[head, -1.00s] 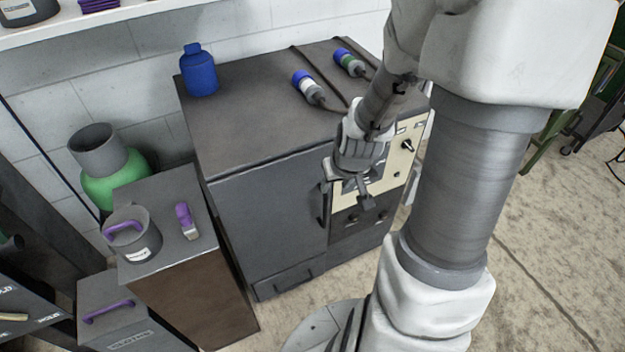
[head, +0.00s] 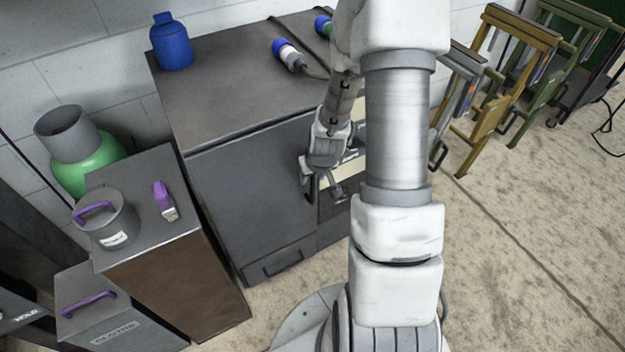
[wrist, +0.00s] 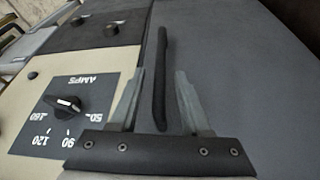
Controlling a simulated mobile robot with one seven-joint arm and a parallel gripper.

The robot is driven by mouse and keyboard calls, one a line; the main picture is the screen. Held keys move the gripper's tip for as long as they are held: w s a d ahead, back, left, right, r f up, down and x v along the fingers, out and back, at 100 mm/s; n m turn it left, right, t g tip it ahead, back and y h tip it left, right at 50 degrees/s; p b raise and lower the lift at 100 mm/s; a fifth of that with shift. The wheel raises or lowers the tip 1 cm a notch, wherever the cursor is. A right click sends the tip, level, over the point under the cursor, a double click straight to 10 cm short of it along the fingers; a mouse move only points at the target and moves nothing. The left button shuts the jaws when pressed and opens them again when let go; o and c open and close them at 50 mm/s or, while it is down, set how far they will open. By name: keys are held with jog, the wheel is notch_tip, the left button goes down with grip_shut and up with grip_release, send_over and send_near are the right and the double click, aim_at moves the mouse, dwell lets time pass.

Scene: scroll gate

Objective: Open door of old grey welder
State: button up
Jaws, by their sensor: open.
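The old grey welder (head: 232,108) stands against the wall, its grey door (head: 250,195) on the left of its front, shut. A dark bar handle (wrist: 160,80) runs along the door's edge beside the control panel. In the wrist view my gripper (wrist: 160,95) is open, with one finger on each side of the handle's near part; I cannot tell whether either finger touches it. In the head view my gripper (head: 322,182) is at the handle, and my arm hides much of the control panel. The amps dial (wrist: 68,104) is left of the fingers in the wrist view.
A blue bottle (head: 171,42) and a blue-capped connector (head: 288,54) are on the welder top. A brown-sided cabinet (head: 178,268) with a grey pot (head: 106,222) stands close left of the door. Folding metal stands (head: 505,80) are at right. Floor in front is partly free.

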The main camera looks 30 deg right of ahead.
jog(key=shift+w+f, duration=0.2)
jog(key=shift+f, duration=0.2)
grip_shut()
dwell(1.3)
